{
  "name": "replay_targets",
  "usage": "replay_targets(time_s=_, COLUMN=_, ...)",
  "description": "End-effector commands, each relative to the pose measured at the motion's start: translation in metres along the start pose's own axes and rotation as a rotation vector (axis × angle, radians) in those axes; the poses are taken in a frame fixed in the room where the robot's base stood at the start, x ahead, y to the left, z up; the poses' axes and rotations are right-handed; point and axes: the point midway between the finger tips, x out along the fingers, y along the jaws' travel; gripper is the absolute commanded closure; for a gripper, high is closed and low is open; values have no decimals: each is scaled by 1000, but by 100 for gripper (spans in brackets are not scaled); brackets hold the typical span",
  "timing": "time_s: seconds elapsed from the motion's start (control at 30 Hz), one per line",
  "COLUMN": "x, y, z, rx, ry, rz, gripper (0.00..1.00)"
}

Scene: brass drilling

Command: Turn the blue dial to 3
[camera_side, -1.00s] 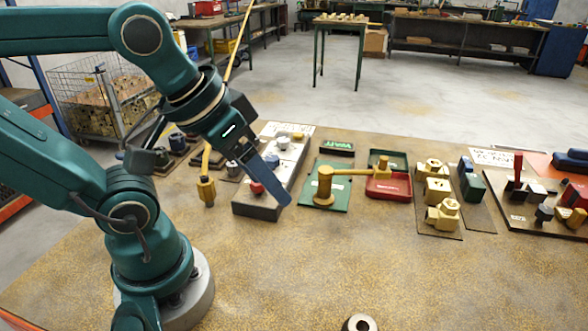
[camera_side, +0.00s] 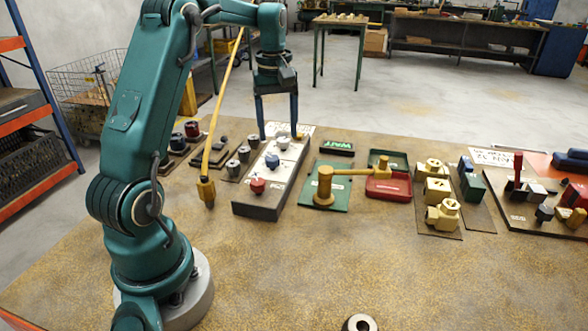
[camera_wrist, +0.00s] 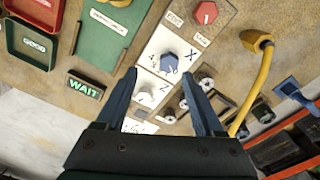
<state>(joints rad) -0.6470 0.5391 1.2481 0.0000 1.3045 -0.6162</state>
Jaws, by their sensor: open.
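The blue dial (camera_side: 272,161) is the middle knob on a long panel (camera_side: 262,208), between a red dial (camera_side: 257,185) in front and a white dial (camera_side: 283,143) behind. In the wrist view the blue dial (camera_wrist: 169,62) sits on a white plate marked X, just beyond the fingertips and roughly between their lines. Small marks lie around it; its setting is too small to read. My gripper (camera_side: 278,137) is open and empty, fingers pointing down over the far part of the panel, near the white dial in the side picture. The fingers (camera_wrist: 160,72) also show in the wrist view.
The front of the table is mostly clear.

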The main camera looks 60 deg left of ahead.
Motion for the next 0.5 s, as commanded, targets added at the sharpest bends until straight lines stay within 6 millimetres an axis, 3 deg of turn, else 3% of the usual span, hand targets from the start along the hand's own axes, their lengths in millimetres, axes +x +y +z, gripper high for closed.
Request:
replay_targets(time_s=0.17, x=22, y=-15, z=-8, rx=-47, ry=-45, rz=-33, gripper=30)
replay_targets(time_s=0.5, x=61, y=-16, z=-6, rx=-47, ry=-43, rz=-32, gripper=30)
